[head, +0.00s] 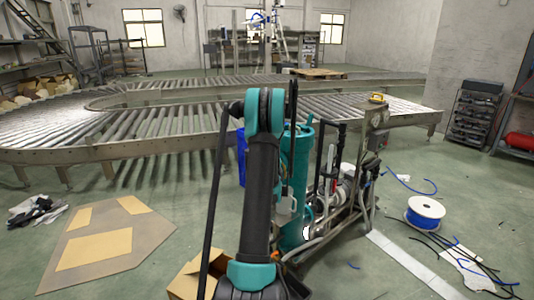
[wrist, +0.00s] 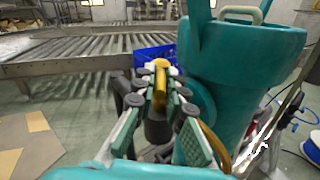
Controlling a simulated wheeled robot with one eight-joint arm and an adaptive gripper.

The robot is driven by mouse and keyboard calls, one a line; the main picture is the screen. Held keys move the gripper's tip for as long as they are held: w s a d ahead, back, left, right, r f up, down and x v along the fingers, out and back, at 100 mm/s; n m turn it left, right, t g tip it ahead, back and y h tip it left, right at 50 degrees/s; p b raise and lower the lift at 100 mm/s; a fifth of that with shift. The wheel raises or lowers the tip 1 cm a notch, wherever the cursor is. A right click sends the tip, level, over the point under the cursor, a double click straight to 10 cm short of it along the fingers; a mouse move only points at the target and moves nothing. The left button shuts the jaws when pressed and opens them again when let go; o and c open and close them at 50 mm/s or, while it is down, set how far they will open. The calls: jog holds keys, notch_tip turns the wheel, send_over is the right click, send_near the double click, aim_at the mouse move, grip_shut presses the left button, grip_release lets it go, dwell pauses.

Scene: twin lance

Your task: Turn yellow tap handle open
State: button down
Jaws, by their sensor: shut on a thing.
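The yellow tap handle (wrist: 160,84) is in the middle of the wrist view, a narrow upright yellow bar with a rounded top. My gripper (wrist: 161,92) has its grey and teal fingers on both sides of it and is shut on it. The fingers cover part of the handle's sides, and the tap body below is hidden. In the head view my arm hides the handle and the gripper.
A tall teal cylinder (head: 297,170) stands close beside my gripper, also large in the wrist view (wrist: 235,85). A blue container (wrist: 155,54) is behind the handle. Pump piping (head: 340,190) is on the right, a roller conveyor (head: 150,120) behind, cardboard (head: 100,240) on the left floor.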

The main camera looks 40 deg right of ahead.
jog(key=shift+s+d+n+t+y, duration=0.1)
jog(key=shift+d+n+t+y, duration=0.4)
jog(key=shift+n+y, duration=1)
jog(key=shift+s+d+n+t+y, duration=0.15)
jog(key=shift+d+n+t+y, duration=0.55)
jog(key=shift+y, duration=1.4)
jog(key=shift+s+d+n+t+y, duration=0.1)
jog(key=shift+d+n+t+y, duration=0.15)
jog(key=shift+n+y, duration=1.35)
jog(key=shift+y, duration=0.4)
jog(key=c, duration=1.6)
grip_release()
jog(key=s, duration=0.8)
jog(key=s+d, duration=0.1)
jog(key=s, duration=0.2)
jog(key=shift+s+d, duration=0.1)
jog(key=shift+s, duration=0.3)
